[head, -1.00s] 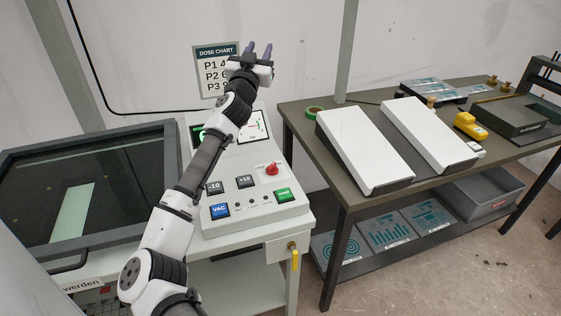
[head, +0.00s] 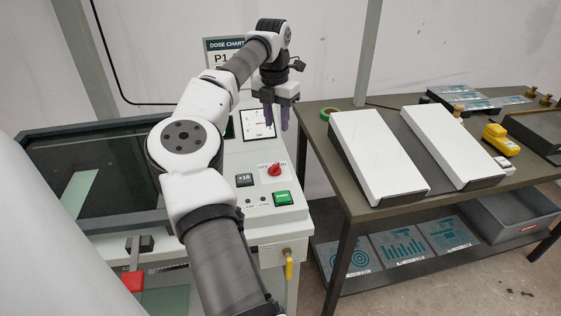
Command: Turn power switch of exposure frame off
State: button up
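The exposure frame's control panel (head: 232,188) is in the middle of the head view, partly hidden by my arm. Its red rotary power switch (head: 274,170) sits on a white plate marked OFF and ON. The green button (head: 282,198) is below it, and the +10 button (head: 244,180) is to its left. My gripper (head: 276,128) points down above the back of the panel, higher in the picture than the red switch and apart from it. Its two purple fingers are spread with a gap and nothing between them.
The glass bed (head: 125,165) of the frame lies left, behind my arm. A dark table (head: 330,150) with two white sloped panels (head: 378,150) stands right. A yellow valve handle (head: 289,266) hangs on the cabinet's front. A dose chart (head: 222,48) is on the wall.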

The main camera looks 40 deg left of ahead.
aim_at(275, 165)
jog(key=f+p, duration=0.1)
jog(key=f, duration=0.3)
jog(key=f+p, duration=0.1)
jog(key=f, duration=0.4)
jog(key=f+p, duration=0.1)
jog(key=f, duration=0.3)
jog(key=shift+s+a+f, duration=0.15)
jog(key=shift+s+f, duration=0.15)
jog(key=shift+s, duration=0.05)
grip_shut()
